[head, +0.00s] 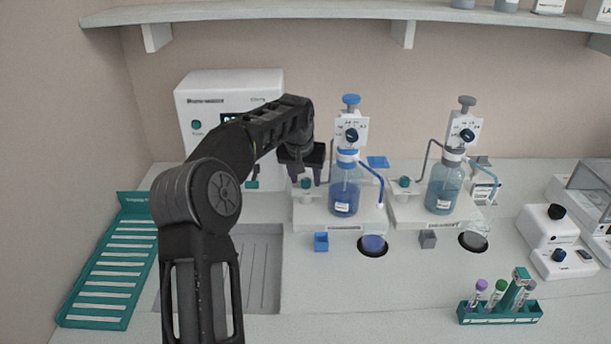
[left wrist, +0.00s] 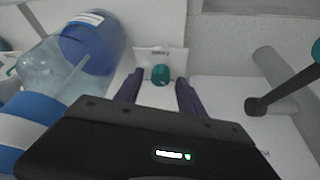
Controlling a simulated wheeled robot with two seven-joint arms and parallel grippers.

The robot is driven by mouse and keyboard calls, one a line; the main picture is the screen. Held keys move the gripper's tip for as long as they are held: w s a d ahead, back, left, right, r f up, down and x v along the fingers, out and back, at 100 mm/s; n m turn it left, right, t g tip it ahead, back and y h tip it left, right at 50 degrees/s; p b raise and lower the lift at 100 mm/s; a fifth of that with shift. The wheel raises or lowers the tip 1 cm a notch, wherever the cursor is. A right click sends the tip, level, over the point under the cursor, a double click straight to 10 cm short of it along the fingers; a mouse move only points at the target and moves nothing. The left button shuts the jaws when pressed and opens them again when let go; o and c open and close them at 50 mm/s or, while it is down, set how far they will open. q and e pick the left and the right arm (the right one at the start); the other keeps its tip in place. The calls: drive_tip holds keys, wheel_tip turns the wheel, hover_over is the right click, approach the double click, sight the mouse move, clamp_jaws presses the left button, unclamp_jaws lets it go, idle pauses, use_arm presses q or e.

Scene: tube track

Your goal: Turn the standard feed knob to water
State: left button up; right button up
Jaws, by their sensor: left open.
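The feed knob (head: 305,183) is a small teal knob on the white base (head: 351,222) of the left dispenser, beside the bottle with blue liquid (head: 344,194). The knob also shows in the left wrist view (left wrist: 160,75), in front of a small white label plate whose text I cannot read. My left gripper (head: 305,177) is open and points down over the knob. In the left wrist view its two dark purple fingers (left wrist: 159,92) stand to either side of the knob, with gaps visible. Which setting the knob points to cannot be told. My right gripper is not in view.
The blue bottle (left wrist: 92,42) stands close beside the left gripper. A second dispenser with a teal bottle (head: 445,189) stands to the right. A white machine (head: 228,88) is behind my left arm. A teal rack (head: 112,262) and a tube holder (head: 500,313) are on the counter.

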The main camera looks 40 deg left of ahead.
use_arm(q)
drive_tip(key=shift+f, duration=0.1)
drive_tip(key=shift+c, duration=0.6)
clamp_jaws()
